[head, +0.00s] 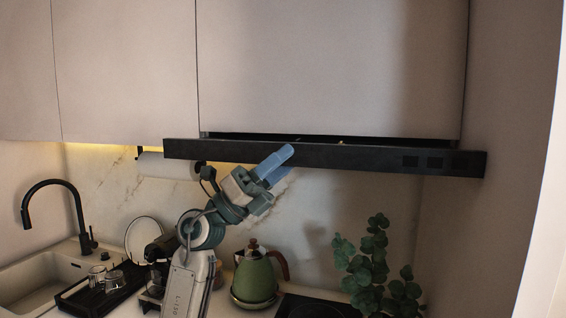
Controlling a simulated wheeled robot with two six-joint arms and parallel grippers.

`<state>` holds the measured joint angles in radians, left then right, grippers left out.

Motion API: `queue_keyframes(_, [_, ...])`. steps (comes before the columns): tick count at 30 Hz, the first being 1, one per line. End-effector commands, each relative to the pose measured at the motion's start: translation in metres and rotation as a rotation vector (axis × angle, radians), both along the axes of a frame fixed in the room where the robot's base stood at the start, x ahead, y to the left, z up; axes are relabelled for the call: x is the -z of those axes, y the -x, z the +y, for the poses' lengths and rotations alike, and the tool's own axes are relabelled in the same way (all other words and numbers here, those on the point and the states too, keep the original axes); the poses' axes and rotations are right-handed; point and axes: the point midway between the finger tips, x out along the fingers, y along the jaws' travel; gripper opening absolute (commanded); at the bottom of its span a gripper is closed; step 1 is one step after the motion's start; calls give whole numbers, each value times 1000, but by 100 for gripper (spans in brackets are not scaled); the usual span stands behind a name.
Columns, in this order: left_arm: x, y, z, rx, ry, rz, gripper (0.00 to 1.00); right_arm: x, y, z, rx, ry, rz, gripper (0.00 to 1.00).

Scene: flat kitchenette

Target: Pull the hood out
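The hood (340,157) is a long black bar under the upper cabinets. A dark gap shows between its top edge and the cabinet bottom, so its front stands out from the cabinet. My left gripper (281,162), with two blue fingers, is at the hood's lower edge, left of its middle. The upper finger overlaps the hood's front face; the lower one shows just below the edge. The fingers look close together, and I cannot tell whether they touch or grip the hood. My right gripper is not in view.
Below are a green kettle (256,277), a leafy plant (378,265), a black coffee maker (161,248), a rack with glasses (88,290) and a sink with a black tap (54,184). A paper roll (165,166) hangs left of my gripper. The side wall is close at the hood's right end.

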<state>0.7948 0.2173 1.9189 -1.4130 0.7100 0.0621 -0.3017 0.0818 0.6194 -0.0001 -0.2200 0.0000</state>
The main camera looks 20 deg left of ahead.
Motion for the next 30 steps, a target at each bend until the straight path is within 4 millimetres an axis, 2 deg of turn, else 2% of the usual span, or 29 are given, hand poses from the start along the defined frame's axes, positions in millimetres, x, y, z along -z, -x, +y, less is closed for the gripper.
queue_keyframes(9, [33,13,29,-4,-4,0,37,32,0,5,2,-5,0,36])
queue_keyframes(15, [45,21,47,-2,-1,1,37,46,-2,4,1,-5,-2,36])
queue_keyframes(30, [47,24,53,0,1,0,37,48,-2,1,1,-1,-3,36])
